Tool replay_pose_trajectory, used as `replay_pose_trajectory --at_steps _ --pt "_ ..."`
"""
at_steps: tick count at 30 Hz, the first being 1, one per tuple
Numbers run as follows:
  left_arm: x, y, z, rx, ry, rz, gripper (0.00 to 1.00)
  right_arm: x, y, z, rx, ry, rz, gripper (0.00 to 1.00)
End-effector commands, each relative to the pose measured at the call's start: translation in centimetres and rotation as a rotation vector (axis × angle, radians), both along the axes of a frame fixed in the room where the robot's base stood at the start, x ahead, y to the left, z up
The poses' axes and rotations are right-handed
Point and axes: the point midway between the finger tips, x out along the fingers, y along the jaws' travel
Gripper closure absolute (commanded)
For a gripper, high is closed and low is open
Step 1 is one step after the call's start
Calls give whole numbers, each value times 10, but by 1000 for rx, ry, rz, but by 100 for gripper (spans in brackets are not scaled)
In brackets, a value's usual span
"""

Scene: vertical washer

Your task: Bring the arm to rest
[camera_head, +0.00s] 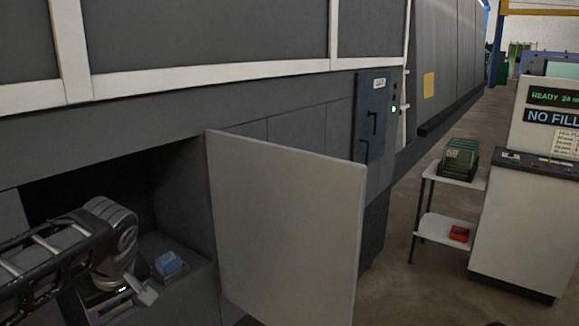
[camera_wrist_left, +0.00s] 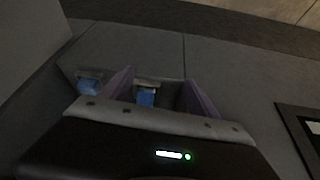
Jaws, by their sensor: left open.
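My left arm reaches in from the left in the head view, its wrist at the dark opening of the grey machine. My left gripper (camera_wrist_left: 163,85) is open in the left wrist view, its two fingers spread apart. A blue item (camera_head: 168,264) sits on a grey block just right of my wrist in the head view. In the left wrist view one blue item (camera_wrist_left: 146,97) shows between the fingers and another (camera_wrist_left: 90,86) lies left of them. I cannot tell whether the fingers touch anything. My right gripper is not in view.
A light grey door panel (camera_head: 285,220) stands open to the right of the opening. A dark control box (camera_head: 372,115) with a green light is beyond it. A white shelf stand (camera_head: 450,229) holds a green device and a red item. A white console (camera_head: 525,235) stands at the right.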

Motion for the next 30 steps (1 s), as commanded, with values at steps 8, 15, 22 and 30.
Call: replay_pose_trajectory --at_steps 8,15,22,30 --pt "36 -32 -8 -39 -100 -239 30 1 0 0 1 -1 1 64" --pt "72 -95 -61 -108 -179 -534 30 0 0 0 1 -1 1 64" --pt "74 -180 -190 -233 -227 -797 30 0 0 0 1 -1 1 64" --pt "-37 -234 -373 -350 -117 -838 30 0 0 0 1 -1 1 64"
